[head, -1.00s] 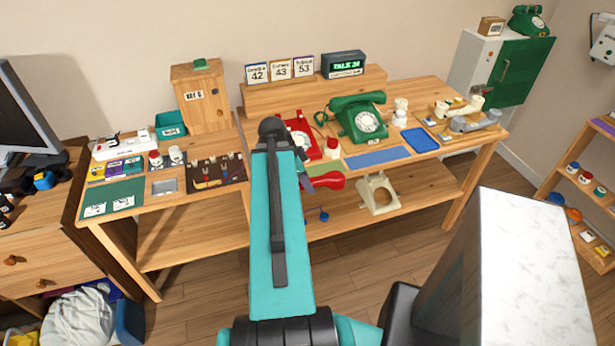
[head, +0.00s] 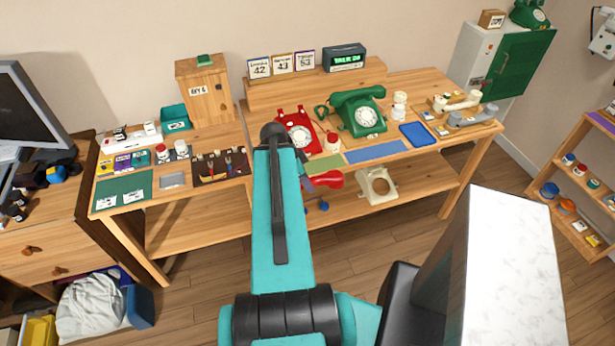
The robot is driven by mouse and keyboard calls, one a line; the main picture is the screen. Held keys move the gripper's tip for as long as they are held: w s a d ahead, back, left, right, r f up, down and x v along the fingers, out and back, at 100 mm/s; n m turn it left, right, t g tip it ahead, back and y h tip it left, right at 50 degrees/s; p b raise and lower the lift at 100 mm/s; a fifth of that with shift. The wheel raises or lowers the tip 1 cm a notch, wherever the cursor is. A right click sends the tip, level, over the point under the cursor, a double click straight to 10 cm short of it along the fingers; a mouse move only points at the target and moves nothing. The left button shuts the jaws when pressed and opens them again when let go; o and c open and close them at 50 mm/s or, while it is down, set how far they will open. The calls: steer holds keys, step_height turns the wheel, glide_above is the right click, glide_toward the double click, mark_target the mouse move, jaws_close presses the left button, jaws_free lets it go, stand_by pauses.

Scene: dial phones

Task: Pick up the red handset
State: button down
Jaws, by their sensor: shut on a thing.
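The red handset (head: 328,180) shows just right of my arm in the head view, in front of the workbench's front edge and above the lower shelf. My gripper (head: 308,178) is shut on it. My arm hides most of the gripper and the handset's left part. The red phone base (head: 296,127) stands on the bench behind, with its cradle bare.
A green phone (head: 362,113) with its handset on stands right of the red base. A green mat (head: 325,164), a blue mat (head: 378,151) and a blue tray (head: 418,134) lie along the bench. A cream phone shell (head: 378,188) sits on the lower shelf.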

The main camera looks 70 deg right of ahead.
stand_by(0.7)
steer(key=shift+w, duration=0.15)
steer(key=shift+w+r, duration=0.1)
steer(key=shift+w, duration=0.2)
steer(key=w+a+r+n+t+h+b, duration=0.1)
steer(key=w+a+r+n+t+b, duration=0.15)
steer(key=w+a+n, duration=0.6)
steer(key=w+a+r+n+t+b, duration=0.1)
steer(key=w+a+r, duration=0.2)
steer(key=w, duration=1.1)
steer(key=w+a+r+n+t+h+b, duration=0.1)
steer(key=w+a+r+n+t+b, duration=0.15)
steer(key=w+a+n, duration=0.6)
steer(key=w+a+r+n+y+b, duration=0.1)
steer(key=w+a+r+n, duration=0.2)
steer(key=a, duration=0.7)
steer(key=w+a+r+n+t+y+b, duration=0.1)
steer(key=w+a+r+n+y, duration=0.1)
steer(key=w+a, duration=0.6)
steer(key=w+a+r+n+y+b, duration=0.1)
steer(key=w+a+r+n, duration=0.4)
steer(key=a, duration=0.8)
steer(key=shift+w+a+r+t+y+b, duration=0.15)
steer(key=shift+w+r+t+y+b, duration=0.15)
steer(key=shift+t+y, duration=0.1)
steer(key=shift+s, duration=0.15)
